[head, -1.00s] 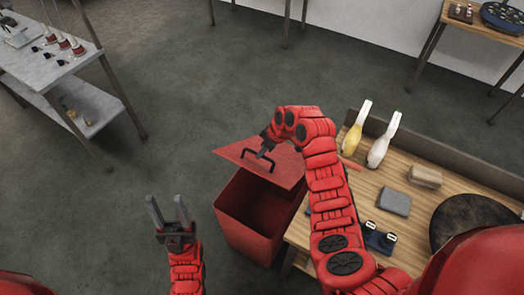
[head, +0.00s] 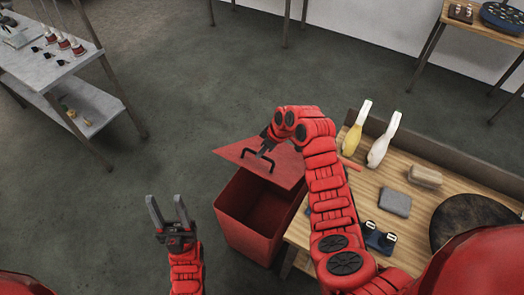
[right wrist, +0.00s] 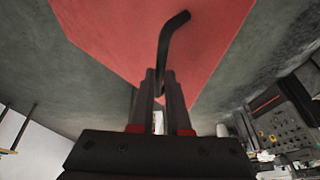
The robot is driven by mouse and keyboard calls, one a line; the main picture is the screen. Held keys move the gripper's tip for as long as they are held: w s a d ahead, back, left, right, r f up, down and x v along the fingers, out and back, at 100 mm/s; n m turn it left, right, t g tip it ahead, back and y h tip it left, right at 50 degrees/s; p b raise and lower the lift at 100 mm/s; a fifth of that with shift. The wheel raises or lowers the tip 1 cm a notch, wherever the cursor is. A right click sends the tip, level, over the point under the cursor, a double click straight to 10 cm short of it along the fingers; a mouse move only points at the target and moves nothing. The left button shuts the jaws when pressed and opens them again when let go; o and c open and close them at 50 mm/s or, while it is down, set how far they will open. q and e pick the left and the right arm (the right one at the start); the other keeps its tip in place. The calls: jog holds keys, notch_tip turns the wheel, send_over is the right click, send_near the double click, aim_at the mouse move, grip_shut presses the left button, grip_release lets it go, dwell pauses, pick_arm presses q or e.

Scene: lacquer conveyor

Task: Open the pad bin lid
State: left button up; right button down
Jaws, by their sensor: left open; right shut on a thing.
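The red pad bin (head: 250,222) stands on the floor left of the wooden table, its opening showing dark red inside. Its red lid (head: 285,168) is raised and tilted open at the bin's far side, with a black bar handle (head: 258,160) on it. My right gripper (head: 267,148) is shut on that handle. In the right wrist view, the fingers (right wrist: 165,85) close around the dark handle (right wrist: 168,40) against the red lid (right wrist: 120,35). My left gripper (head: 169,215) is open and empty, left of the bin and apart from it.
The wooden table (head: 345,225) at right holds a yellow bottle (head: 353,138), a white bottle (head: 377,150), a grey block (head: 394,202), a tan block (head: 425,176) and a dark round disc (head: 470,222). A grey shelf table (head: 60,75) stands at upper left. The floor between is clear.

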jog(key=shift+w+d+r+b, duration=0.1)
jog(key=shift+w+d+b, duration=0.1)
jog(key=shift+w+b, duration=0.2)
jog(key=w+d+r+g+b, duration=0.1)
jog(key=w+d+r+b, duration=0.3)
jog(key=b, duration=0.7)
notch_tip(320, 180, up, 2)
jog(key=shift+w+d+r+y, duration=0.1)
jog(key=shift+w+d+y, duration=0.25)
jog(key=shift+w, duration=0.75)
jog(key=c, duration=0.9)
grip_release()
jog(key=shift+d, duration=0.15)
